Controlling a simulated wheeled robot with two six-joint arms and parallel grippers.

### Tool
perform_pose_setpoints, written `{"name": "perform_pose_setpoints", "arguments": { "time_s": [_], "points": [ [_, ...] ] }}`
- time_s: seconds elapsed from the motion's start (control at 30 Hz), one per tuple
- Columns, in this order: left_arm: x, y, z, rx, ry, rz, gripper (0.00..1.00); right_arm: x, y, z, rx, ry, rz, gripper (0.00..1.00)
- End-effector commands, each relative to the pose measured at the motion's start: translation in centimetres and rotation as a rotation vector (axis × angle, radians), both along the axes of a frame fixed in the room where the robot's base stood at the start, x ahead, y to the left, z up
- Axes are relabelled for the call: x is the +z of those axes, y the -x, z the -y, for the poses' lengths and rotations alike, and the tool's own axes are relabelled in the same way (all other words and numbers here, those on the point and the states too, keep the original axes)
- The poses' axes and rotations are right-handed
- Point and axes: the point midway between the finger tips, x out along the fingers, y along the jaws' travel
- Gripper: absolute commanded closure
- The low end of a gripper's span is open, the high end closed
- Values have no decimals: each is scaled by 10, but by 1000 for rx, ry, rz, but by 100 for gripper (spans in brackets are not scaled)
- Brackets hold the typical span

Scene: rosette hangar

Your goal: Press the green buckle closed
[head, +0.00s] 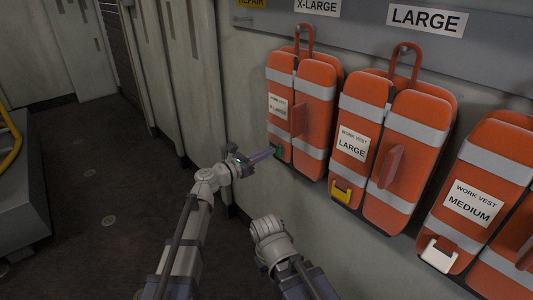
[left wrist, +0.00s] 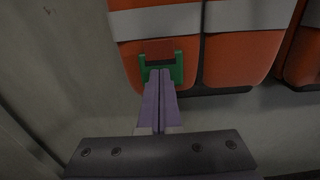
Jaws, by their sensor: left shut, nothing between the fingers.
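The green buckle (head: 278,149) is on the lower left of the orange X-Large work vest (head: 316,118) hanging on the wall. In the left wrist view the buckle (left wrist: 178,70) shows as a green U-shaped frame below an orange strap tab (left wrist: 158,49). My left gripper (head: 272,152) is shut and empty, its purple fingertips right at the buckle. In the left wrist view the fingertips (left wrist: 159,76) overlap the buckle's middle; I cannot tell whether they touch it. Part of the buckle is hidden behind them. My right arm shows at the bottom, but its fingers do not.
The Large vest (head: 376,175) with a yellow buckle (head: 341,191) and the Medium vest (head: 463,235) with a white buckle (head: 439,254) hang to the right. A yellow rail (head: 10,140) stands at the far left. The floor (head: 100,190) left of my arms is clear.

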Motion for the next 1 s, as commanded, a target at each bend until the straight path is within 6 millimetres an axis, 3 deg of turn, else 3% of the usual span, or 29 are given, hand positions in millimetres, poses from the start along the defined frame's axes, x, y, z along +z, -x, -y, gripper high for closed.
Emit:
{"name": "perform_pose_setpoints", "arguments": {
  "time_s": [1.0],
  "points": [
    [0,42,-58,1,0,0,100,0,0,0,0,0,0,100]
  ]
}}
